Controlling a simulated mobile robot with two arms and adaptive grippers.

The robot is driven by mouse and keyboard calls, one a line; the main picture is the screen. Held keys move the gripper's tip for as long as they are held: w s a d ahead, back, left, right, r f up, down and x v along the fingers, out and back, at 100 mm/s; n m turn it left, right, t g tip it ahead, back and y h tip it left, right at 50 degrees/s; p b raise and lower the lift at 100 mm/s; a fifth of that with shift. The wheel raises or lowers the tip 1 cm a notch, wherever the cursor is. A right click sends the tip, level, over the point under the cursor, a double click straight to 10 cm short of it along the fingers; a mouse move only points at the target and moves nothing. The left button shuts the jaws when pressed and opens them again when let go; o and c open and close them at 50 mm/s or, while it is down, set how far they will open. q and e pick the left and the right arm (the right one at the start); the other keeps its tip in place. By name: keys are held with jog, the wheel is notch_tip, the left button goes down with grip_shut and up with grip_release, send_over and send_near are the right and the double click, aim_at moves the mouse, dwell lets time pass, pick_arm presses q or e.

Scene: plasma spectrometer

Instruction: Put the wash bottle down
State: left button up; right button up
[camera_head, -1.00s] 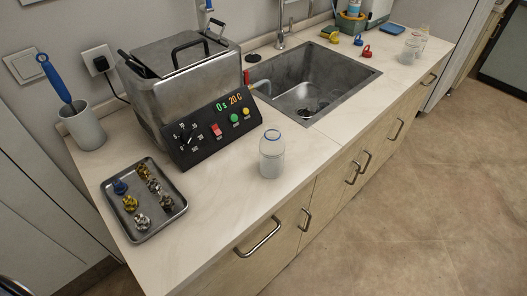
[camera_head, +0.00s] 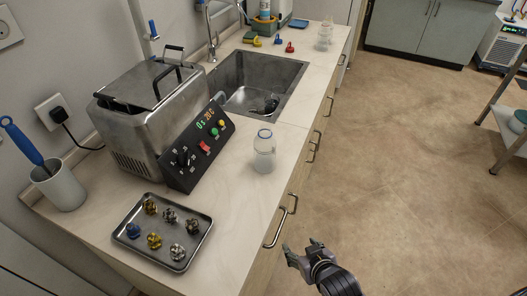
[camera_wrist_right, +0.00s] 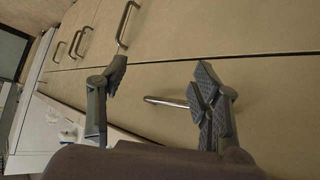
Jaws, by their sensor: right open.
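A translucent white bottle with a blue ring at its neck (camera_head: 264,152) stands upright on the counter near its front edge, right of the control panel. No nozzle shows on it, so I cannot tell for sure that it is the wash bottle. My right gripper (camera_head: 303,254) is open and empty, in front of the counter and nearer to me than the bottle, not touching it. In the right wrist view the right gripper (camera_wrist_right: 160,88) has its fingers apart, with drawer fronts behind and nothing between them. My left gripper is out of view.
A tray of small fittings (camera_head: 199,258) and a cup with a blue-handled tool (camera_head: 58,188) are at left. A sink (camera_head: 290,73) lies beyond. Drawer handles (camera_head: 277,229) stick out near my right gripper.

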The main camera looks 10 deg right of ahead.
jog(key=w+a+r+t+y, duration=0.1)
jog(key=w+r+t, duration=0.3)
jog(key=r, duration=1.1)
jog(key=t+y+p, duration=0.1)
jog(key=t+y, duration=0.1)
jog(key=t, duration=0.2)
send_near(268, 133)
jog(key=p+x, duration=0.1)
jog(key=x, duration=0.1)
jog(key=p+x, duration=0.1)
jog(key=x, duration=0.1)
jog(key=p+x, duration=0.1)
jog(key=shift+w+a+f, duration=0.15)
jog(key=shift+w+a, duration=0.15)
jog(key=shift+a, duration=0.2)
jog(key=shift+w+a, duration=0.1)
jog(key=shift+w, duration=0.35)
jog(key=p+x, duration=0.1)
jog(key=x, duration=0.1)
jog(key=d+p+x, duration=0.1)
jog(key=x, duration=0.1)
jog(key=shift+w+a, duration=0.2)
jog(key=shift+w, duration=0.35)
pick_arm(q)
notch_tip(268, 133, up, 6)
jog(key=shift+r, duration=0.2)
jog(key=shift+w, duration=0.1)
pick_arm(e)
jog(key=shift+c, duration=0.4)
grip_shut()
